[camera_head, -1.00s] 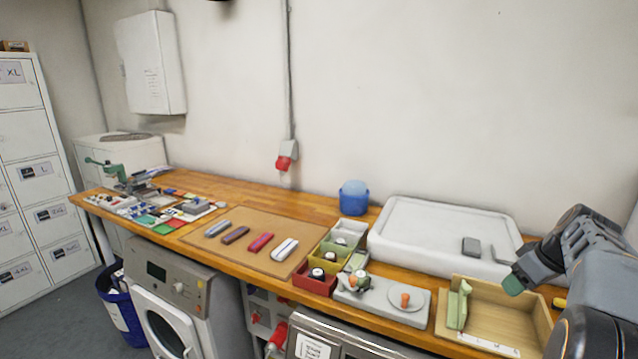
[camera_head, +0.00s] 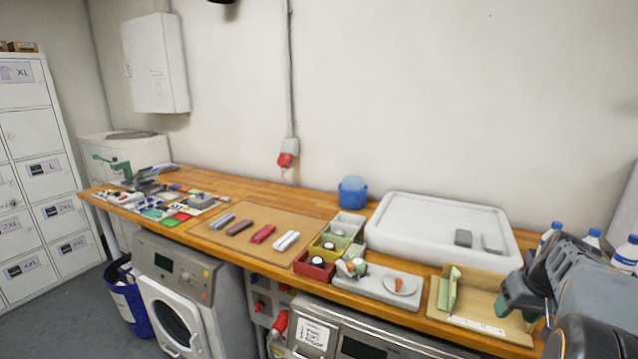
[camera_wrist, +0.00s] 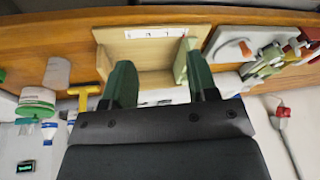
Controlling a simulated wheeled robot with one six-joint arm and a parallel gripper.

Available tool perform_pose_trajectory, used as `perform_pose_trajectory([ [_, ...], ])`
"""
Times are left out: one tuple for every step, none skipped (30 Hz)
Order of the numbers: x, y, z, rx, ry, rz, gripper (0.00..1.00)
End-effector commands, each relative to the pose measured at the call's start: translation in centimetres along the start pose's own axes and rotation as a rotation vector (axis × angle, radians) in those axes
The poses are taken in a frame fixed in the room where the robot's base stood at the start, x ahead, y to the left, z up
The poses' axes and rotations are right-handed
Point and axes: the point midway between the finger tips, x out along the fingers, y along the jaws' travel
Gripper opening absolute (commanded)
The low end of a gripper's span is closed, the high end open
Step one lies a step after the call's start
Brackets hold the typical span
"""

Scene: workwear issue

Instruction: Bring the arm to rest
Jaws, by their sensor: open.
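My arm reaches in from the right edge of the head view. My gripper (camera_head: 517,295) is there, with dark green fingers, near the right side of the light wooden tray (camera_head: 505,336). In the wrist view my gripper (camera_wrist: 160,80) shows two green fingers spread apart with nothing between them. The wooden tray (camera_wrist: 116,52) lies beyond the fingertips, and its inside is partly hidden by them.
Bottles (camera_head: 626,256) stand at the right. A yellow-handled tool (camera_wrist: 84,91) shows in the wrist view.

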Motion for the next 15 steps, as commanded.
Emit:
perform_pose_trajectory([
  [0.3,-1.5,0.9,0.031,-0.011,0.010,0.53],
  [0.5,-2.4,1.5,0.048,-0.018,0.018,0.53],
  [0.8,-3.7,2.3,0.072,-0.025,0.029,0.53],
  [1.1,-4.7,3.0,0.087,-0.031,0.038,0.53],
  [1.3,-5.9,3.7,0.101,-0.034,0.046,0.53],
  [1.5,-7.5,4.9,0.111,-0.038,0.059,0.53],
  [1.7,-8.9,5.8,0.114,-0.037,0.067,0.53],
  [1.9,-10.3,6.9,0.113,-0.037,0.076,0.53],
  [2.1,-12.1,8.3,0.105,-0.032,0.086,0.53],
  [2.3,-13.4,9.4,0.093,-0.027,0.090,0.53],
  [2.4,-14.6,10.5,0.074,-0.022,0.095,0.53],
  [2.6,-16.0,11.9,0.045,-0.014,0.096,0.53],
  [2.7,-16.9,12.9,0.018,-0.007,0.097,0.53],
  [2.7,-17.7,13.8,-0.013,0.000,0.095,0.53],
  [2.8,-18.7,14.8,-0.059,0.008,0.091,0.53],
])
